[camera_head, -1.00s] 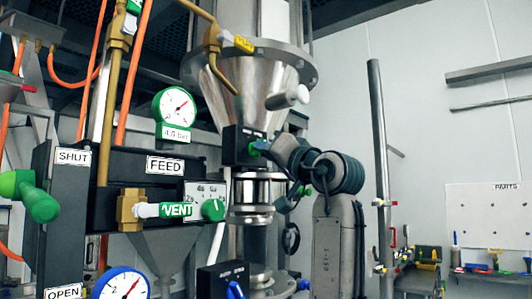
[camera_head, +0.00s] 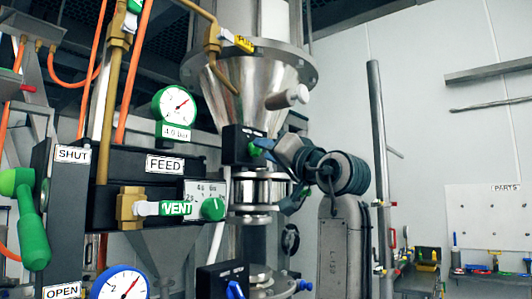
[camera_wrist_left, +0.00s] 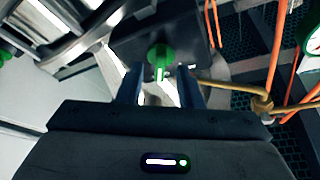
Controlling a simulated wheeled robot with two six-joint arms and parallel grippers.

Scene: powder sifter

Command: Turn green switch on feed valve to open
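The green lever (camera_head: 32,225) is at the left edge in the head view, on a dark panel with SHUT above and OPEN below, beside the FEED label (camera_head: 165,165). It hangs steeply down. A small green switch (camera_head: 255,150) is on a black box (camera_head: 236,140) under the steel hopper. My left gripper (camera_head: 272,148) is at this small switch. In the left wrist view the green switch (camera_wrist_left: 160,58) lies between the two spread fingers (camera_wrist_left: 160,82), with gaps beside it; contact cannot be told. My right gripper is not in view.
A VENT tag (camera_head: 176,208) and a green knob (camera_head: 213,208) sit below the FEED label. Gauges (camera_head: 173,104) (camera_head: 121,285) and brass pipes crowd the left. A blue-switched box (camera_head: 222,281) is low centre. A parts board (camera_head: 490,215) is far right.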

